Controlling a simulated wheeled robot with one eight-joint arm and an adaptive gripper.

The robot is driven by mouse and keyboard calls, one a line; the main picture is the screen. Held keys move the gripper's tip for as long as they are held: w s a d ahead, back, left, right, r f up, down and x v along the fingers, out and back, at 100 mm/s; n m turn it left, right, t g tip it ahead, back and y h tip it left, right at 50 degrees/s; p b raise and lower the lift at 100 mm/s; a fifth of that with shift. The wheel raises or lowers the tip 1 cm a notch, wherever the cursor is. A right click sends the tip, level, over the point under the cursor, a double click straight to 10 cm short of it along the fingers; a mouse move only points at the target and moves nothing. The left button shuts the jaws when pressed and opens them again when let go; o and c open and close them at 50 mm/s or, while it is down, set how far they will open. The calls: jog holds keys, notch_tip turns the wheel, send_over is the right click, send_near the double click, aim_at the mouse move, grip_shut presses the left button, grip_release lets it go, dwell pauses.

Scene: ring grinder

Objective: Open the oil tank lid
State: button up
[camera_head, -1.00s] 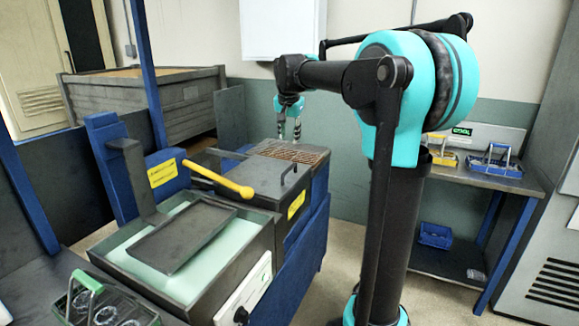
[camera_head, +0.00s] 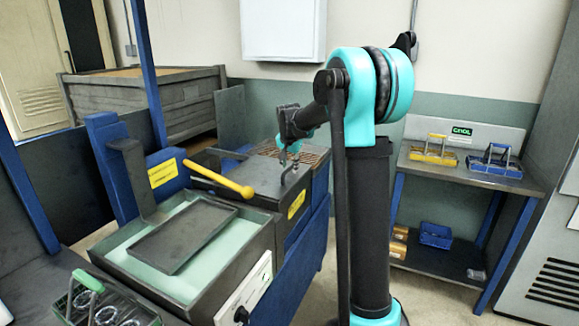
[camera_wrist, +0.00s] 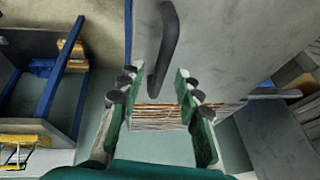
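The oil tank lid (camera_head: 245,184) is a flat dark grey plate, lying closed on the tank (camera_head: 293,222) beside the oil bath. Its dark bar handle (camera_wrist: 168,45) runs lengthwise in the wrist view, and its near end shows between my fingers. My gripper (camera_head: 288,160) is over the lid's right side, at the handle, in the head view. In the wrist view, my gripper (camera_wrist: 157,82) is open, with green fingers and dark pads on either side of the handle's end. I cannot tell whether they touch it.
A yellow-handled lever (camera_head: 218,180) lies across the tank's left side. A dark tray (camera_head: 183,238) sits in the pale green bath in front. A rusty grating (camera_head: 312,156) is behind the lid. A workbench (camera_head: 460,172) with yellow and blue baskets stands at the right.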

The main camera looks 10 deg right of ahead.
jog(key=shift+w+f, duration=0.1)
jog(key=shift+f, duration=0.1)
grip_shut()
dwell(0.4)
